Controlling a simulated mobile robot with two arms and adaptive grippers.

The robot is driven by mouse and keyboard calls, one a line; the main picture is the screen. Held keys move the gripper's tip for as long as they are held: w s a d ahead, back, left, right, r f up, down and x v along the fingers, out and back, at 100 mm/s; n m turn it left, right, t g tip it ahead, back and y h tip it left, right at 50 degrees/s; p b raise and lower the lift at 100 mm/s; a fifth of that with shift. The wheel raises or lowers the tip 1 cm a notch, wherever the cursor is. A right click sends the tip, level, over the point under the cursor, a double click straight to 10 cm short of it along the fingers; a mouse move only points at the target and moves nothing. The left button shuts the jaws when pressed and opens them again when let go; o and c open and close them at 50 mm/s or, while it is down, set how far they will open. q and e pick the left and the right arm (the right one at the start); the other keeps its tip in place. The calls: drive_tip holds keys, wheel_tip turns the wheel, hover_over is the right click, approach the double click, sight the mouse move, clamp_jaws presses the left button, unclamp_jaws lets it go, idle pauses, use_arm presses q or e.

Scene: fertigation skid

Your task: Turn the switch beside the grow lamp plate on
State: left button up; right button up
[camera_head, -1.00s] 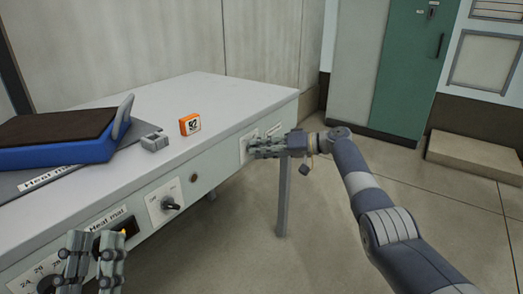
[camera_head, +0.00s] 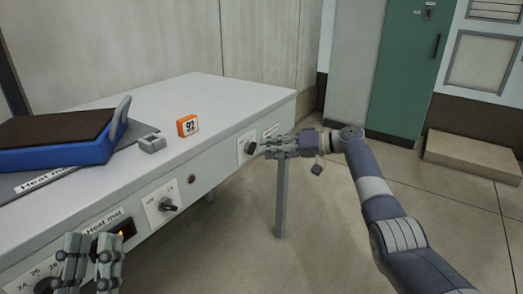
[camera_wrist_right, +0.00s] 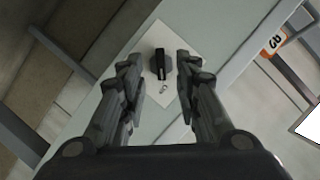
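A dark rotary switch (camera_head: 250,147) sits on a white plate (camera_head: 242,153) at the far right end of the bench's front panel. In the right wrist view the dark knob (camera_wrist_right: 160,65) and its pale plate (camera_wrist_right: 178,28) lie ahead, between the fingers. My right gripper (camera_head: 266,148) is open just off the switch, apart from it; its spread fingers (camera_wrist_right: 158,75) hold nothing. A small label (camera_head: 271,131) beside the plate is too small to read. The knob's on/off marks are not readable. My left gripper (camera_head: 91,248) is open and empty at the lower left.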

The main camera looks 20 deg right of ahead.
drive_tip(key=v, duration=0.8)
drive_tip(key=shift+f, duration=0.1)
